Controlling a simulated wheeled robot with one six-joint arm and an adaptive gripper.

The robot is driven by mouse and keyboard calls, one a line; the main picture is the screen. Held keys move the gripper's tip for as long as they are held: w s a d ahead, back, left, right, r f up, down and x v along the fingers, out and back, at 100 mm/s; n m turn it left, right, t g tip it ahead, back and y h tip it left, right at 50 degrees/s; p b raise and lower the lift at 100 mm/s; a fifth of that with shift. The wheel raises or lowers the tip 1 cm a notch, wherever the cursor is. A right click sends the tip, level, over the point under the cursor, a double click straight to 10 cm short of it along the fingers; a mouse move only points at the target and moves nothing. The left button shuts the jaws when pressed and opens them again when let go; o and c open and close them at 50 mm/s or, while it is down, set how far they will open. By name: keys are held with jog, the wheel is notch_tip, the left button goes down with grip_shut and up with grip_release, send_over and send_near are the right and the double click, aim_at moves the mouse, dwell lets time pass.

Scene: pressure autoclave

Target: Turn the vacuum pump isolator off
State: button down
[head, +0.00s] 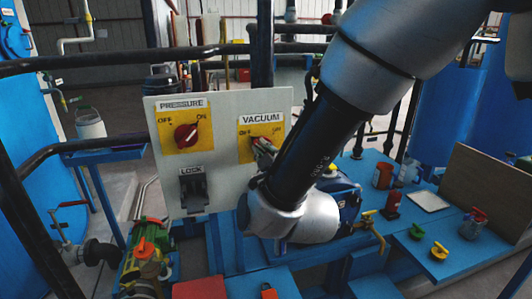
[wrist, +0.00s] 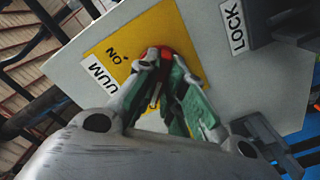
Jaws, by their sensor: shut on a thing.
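The vacuum isolator is a red knob (wrist: 157,51) on a yellow plate (head: 246,151) labelled VACUUM, on the right part of a pale panel (head: 224,182). My gripper (head: 262,147) is at this knob and mostly covers it in the head view. In the wrist view my gripper (wrist: 161,62) has its green-padded fingers closed on the knob. The ON mark shows beside the knob there; the other mark is hidden. Which way the knob points cannot be told.
Left on the same panel are the red PRESSURE knob (head: 186,136) on its yellow plate and a dark LOCK device (head: 194,190) below it. Dark pipe rails (head: 110,60) run near the panel. A blue table (head: 400,235) with jars stands at the right.

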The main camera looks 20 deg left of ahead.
jog(key=shift+f, duration=0.1)
dwell(0.3)
jog(key=c, duration=1.5)
grip_release()
jog(key=v, duration=1.2)
jog(key=shift+s, duration=0.1)
